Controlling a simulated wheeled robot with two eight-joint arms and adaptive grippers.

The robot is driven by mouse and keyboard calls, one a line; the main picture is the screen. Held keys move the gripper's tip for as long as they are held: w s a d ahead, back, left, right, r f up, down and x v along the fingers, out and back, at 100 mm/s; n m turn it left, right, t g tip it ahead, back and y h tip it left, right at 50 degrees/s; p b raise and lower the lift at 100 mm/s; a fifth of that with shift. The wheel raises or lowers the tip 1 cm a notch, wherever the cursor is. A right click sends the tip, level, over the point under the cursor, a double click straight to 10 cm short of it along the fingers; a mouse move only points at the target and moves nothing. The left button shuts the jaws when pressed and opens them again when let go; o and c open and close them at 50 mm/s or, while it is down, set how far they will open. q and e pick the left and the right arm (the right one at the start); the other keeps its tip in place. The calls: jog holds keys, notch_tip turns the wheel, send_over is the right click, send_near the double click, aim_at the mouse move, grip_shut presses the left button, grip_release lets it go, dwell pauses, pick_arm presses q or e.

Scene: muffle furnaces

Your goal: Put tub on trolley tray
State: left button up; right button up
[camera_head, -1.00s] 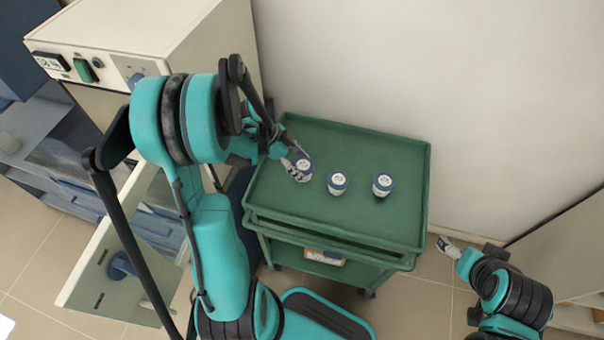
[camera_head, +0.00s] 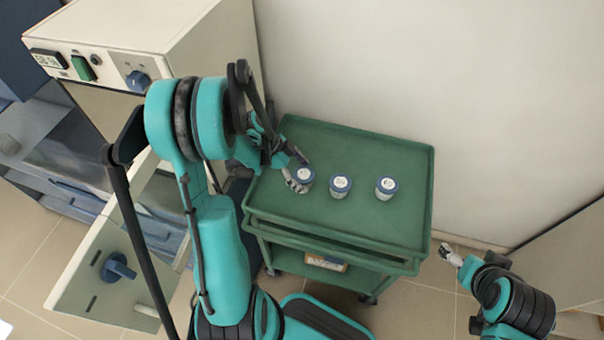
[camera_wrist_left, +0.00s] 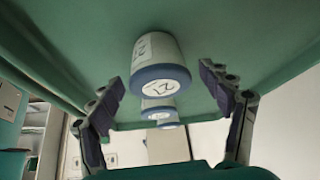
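A small white tub with a blue lid (camera_head: 304,174) stands upright on the green trolley tray (camera_head: 370,225), at the left end of a row of tubs. My left gripper (camera_head: 297,172) is low over the tray at this tub. In the left wrist view my left gripper (camera_wrist_left: 168,105) is open, with one finger on each side of the tub (camera_wrist_left: 158,65) and gaps between. That view is upside down, and the lid number looks like 21. My right gripper (camera_head: 449,254) is right of the trolley, clear of it and small; its finger opening is unclear.
Two more tubs, a middle one (camera_head: 340,187) and a right one (camera_head: 386,187), stand on the tray. A furnace (camera_head: 165,45) stands at the left, with an open panel bearing a blue knob (camera_head: 118,267) below it. The tray's right and front parts are clear.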

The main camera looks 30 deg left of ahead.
pick_arm(q)
jog(key=shift+r, duration=0.3)
jog(key=p+v, duration=0.3)
jog(key=v, duration=0.4)
jog(key=s+d+r+n+t+y, duration=0.4)
jog(key=s+d+r+n, duration=0.5)
jog(key=d+r+n, duration=0.3)
jog(key=shift+d+r+n+y, duration=0.3)
jog(key=shift+d+y, duration=0.6)
jog(key=shift+d, duration=0.25)
jog(key=shift+s, duration=0.15)
